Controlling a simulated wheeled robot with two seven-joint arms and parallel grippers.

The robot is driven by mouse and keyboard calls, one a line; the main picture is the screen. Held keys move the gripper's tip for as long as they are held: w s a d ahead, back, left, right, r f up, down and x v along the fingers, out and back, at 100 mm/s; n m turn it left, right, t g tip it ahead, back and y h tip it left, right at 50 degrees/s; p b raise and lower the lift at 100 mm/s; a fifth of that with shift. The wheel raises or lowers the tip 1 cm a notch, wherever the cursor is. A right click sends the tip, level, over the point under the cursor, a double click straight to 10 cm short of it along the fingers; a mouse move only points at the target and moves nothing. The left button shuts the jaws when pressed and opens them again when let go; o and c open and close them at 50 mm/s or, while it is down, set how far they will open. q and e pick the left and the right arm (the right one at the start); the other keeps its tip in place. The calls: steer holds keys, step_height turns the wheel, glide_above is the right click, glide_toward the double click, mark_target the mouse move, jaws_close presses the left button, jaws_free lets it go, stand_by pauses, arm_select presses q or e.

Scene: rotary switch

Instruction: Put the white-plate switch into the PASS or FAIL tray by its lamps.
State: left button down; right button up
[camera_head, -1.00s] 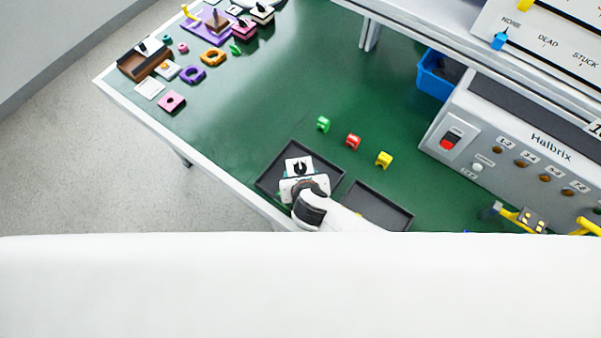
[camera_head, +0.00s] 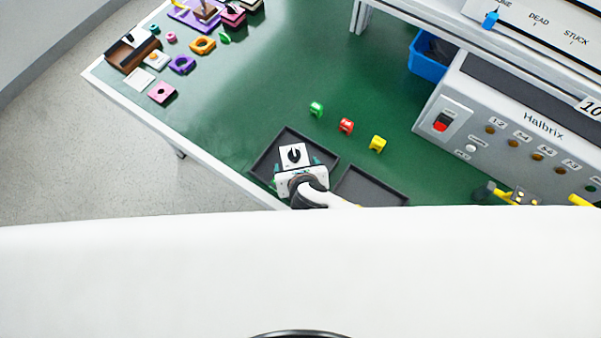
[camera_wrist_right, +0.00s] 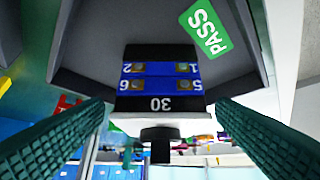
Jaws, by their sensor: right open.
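The white-plate switch (camera_head: 293,155) is in the left dark tray (camera_head: 258,172), with its black knob on the plate. In the right wrist view its black and blue body (camera_wrist_right: 160,82) shows numbered terminals and "30", with a green PASS label (camera_wrist_right: 205,27) on the tray beyond it. My right gripper (camera_head: 297,165) is open, its teal fingers spread on both sides of the switch and apart from it in the wrist view (camera_wrist_right: 160,125). I cannot make out lit lamps. My left gripper is not in view.
A second dark tray (camera_head: 372,187) lies to the right, empty where visible. Green (camera_head: 316,109), red (camera_head: 346,126) and yellow (camera_head: 377,144) pieces stand behind the trays. The grey Halbrix tester (camera_head: 500,130) is at right. Several loose parts fill the far left corner.

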steer(key=a+v, duration=0.1)
steer(key=v, duration=0.6)
steer(key=shift+s+d+r, duration=0.25)
steer(key=shift+s+d, duration=0.05)
steer(key=shift+d, duration=0.25)
